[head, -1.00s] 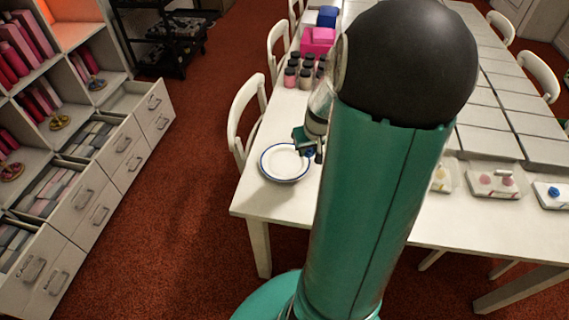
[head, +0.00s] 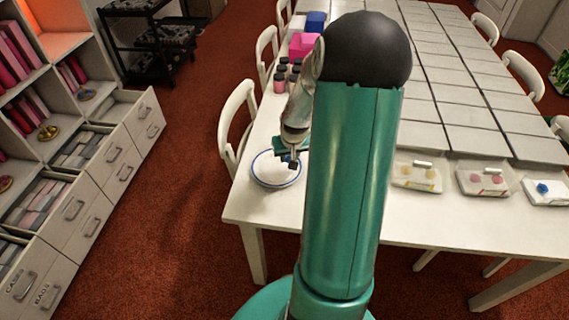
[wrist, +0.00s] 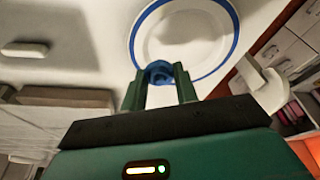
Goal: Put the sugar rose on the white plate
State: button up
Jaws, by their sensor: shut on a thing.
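The sugar rose is small and blue and sits between my gripper's fingertips in the wrist view (wrist: 159,72). My gripper (wrist: 159,78) is shut on it. The white plate (wrist: 190,35) has a blue rim and lies on the table beyond the fingertips in the wrist view; its surface looks empty. In the head view the plate (head: 268,172) is near the table's left front corner, and my gripper (head: 291,161) is over its right upper part. The rose is hard to make out there.
The white table (head: 235,206) has several jars (head: 282,82) and a pink box (head: 304,46) behind the plate. Trays with yellow (head: 418,175), pink (head: 484,180) and blue (head: 546,190) pieces lie right of my arm. White chairs (head: 238,118) stand along the left edge.

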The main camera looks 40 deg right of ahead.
aim_at(285, 171)
jog(key=shift+w+a+f, duration=0.15)
jog(key=shift+w+f, duration=0.75)
jog(key=shift+f, duration=0.2)
jog(key=shift+s+a+x, duration=0.1)
jog(key=shift+s+x, duration=0.05)
jog(key=shift+x, duration=0.65)
jog(key=shift+s+a+x, duration=0.1)
jog(key=shift+a+x, duration=0.05)
jog(key=shift+x, duration=0.6)
jog(key=shift+f, duration=0.2)
jog(key=o, duration=0.7)
jog(key=shift+c, duration=0.2)
jog(key=shift+r, duration=0.1)
